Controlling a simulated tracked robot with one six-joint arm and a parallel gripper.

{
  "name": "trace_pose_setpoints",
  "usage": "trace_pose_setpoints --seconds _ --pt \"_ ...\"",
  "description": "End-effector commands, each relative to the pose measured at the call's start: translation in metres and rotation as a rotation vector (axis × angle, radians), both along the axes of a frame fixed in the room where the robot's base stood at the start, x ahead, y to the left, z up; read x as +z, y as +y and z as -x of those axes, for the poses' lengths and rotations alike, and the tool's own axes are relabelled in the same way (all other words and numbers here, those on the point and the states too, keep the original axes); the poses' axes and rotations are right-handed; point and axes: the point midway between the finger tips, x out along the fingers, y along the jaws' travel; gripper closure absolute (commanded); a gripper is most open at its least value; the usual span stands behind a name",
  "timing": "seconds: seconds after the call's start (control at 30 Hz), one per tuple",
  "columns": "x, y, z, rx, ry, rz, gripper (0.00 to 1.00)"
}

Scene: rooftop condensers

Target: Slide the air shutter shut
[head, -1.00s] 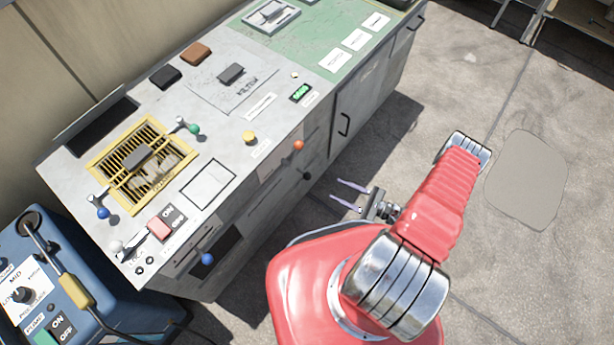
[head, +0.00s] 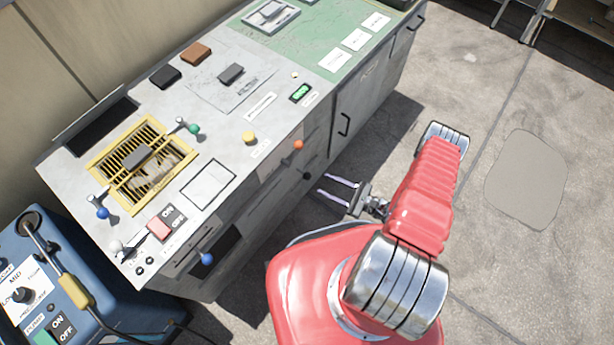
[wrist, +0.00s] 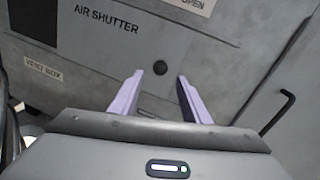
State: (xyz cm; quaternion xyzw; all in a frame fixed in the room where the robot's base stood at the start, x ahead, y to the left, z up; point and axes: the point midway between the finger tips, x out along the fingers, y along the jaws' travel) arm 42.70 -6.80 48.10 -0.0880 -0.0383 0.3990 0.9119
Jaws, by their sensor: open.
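The air shutter (wrist: 110,50) is a grey panel on the cabinet front, lettered AIR SHUTTER in the wrist view. A dark opening (wrist: 35,20) is uncovered to the left of the panel, and shows in the head view too (head: 222,246). My gripper (head: 322,183) is open and empty, facing the cabinet front.
A blue knob (head: 207,259) and an orange knob (head: 298,145) stick out of the cabinet front. A dark door handle (head: 344,124) is to the right. A blue box (head: 85,312) stands at lower left. The concrete floor (head: 480,110) at right is clear.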

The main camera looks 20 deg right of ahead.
Motion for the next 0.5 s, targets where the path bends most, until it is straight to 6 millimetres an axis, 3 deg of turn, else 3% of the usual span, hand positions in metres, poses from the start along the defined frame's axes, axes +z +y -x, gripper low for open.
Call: trace_pose_setpoints --seconds 0.5 --pt "0.0 0.04 -0.036 0.003 -0.001 0.0 0.57"
